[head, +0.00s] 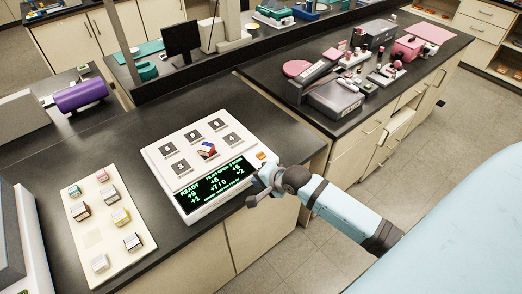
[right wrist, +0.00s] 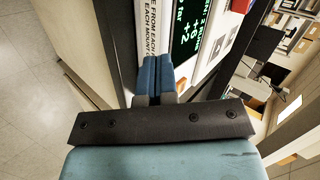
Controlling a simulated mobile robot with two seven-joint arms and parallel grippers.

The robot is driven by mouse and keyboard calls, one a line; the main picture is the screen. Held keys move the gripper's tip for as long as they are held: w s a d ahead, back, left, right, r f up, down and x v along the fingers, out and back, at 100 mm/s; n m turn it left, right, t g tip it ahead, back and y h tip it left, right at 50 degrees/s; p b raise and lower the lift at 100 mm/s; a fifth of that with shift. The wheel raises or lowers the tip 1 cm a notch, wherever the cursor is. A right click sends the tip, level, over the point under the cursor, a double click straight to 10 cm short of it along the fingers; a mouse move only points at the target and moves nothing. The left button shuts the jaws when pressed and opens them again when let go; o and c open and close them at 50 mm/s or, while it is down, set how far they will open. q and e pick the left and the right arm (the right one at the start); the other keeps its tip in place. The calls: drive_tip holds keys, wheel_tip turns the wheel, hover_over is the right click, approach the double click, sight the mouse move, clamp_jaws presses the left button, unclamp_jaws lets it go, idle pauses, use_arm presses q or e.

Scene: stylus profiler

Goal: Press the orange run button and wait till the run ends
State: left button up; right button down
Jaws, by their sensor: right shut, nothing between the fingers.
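The orange run button (head: 261,155) sits at the right corner of the white profiler (head: 181,184), just beyond the display. I cannot make out the button for certain in that view. My left gripper is not in view.
A cream board (head: 92,235) with several small blocks lies to the left. A side bench (head: 400,85) holds pink and grey items. Open floor lies right of the bench.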

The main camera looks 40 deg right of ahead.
drive_tip(key=w+d+r+m+p, duration=0.1)
drive_tip(key=w+d+r+m, duration=0.5)
drive_tip(key=w+r+m, duration=0.2)
wheel_tip(320, 180, up, 3)
drive_tip(key=shift+w+d+r+m+g, duration=0.2)
drive_tip(key=shift+w+d+m+g, duration=0.15)
drive_tip(key=shift+m, duration=0.75)
hover_over(261, 156)
wheel_tip(261, 156, down, 8)
drive_tip(key=shift+w+r, duration=0.1)
drive_tip(key=shift+r, duration=0.05)
drive_tip(key=shift+f, duration=0.55)
